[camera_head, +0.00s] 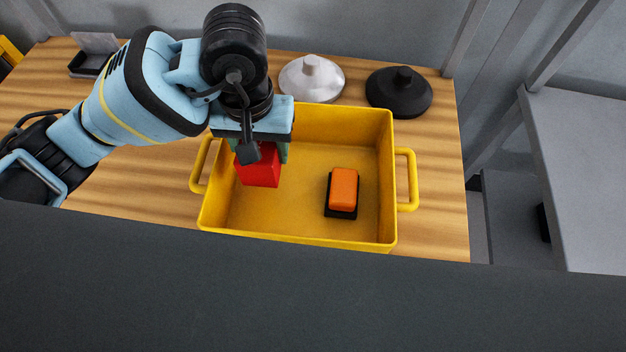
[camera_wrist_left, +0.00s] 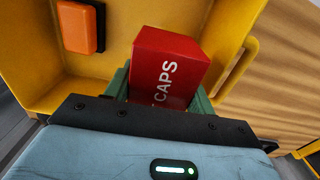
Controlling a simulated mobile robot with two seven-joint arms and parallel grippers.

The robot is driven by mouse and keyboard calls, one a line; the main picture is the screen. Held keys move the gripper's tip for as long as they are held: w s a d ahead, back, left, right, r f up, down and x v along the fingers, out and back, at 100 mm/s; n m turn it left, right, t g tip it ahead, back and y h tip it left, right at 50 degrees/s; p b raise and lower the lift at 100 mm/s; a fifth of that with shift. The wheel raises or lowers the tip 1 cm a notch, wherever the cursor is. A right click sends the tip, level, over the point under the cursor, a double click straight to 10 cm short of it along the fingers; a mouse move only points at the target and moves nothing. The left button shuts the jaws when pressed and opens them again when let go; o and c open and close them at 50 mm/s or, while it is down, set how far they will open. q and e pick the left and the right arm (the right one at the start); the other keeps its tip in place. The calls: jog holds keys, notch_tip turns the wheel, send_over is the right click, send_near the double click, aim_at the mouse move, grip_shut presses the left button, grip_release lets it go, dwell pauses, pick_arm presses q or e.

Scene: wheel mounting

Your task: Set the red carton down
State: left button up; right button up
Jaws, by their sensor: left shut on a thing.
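The red carton (camera_head: 258,168) is held by my left gripper (camera_head: 262,150) over the left part of the yellow crate (camera_head: 345,119). In the left wrist view the red carton (camera_wrist_left: 170,66) shows white lettering reading "CAPS" and sits between the green fingers of my left gripper (camera_wrist_left: 160,92), which is shut on it. I cannot tell whether the carton's underside touches the crate floor. My right gripper is not in view.
An orange block on a black base (camera_head: 343,190) lies in the right half of the crate. A white domed part (camera_head: 311,80) and a black domed part (camera_head: 398,93) stand behind it on the wooden table (camera_head: 440,180). A small black holder (camera_head: 88,65) stands at the back left.

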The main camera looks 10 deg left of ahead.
pick_arm(q)
jog(key=shift+s+f, duration=0.15)
jog(key=shift+f, duration=4.75)
jog(key=shift+f, duration=0.1)
jog(key=shift+f, duration=0.15)
jog(key=o, duration=1.1)
notch_tip(320, 180, up, 12)
jog(key=shift+r, duration=0.25)
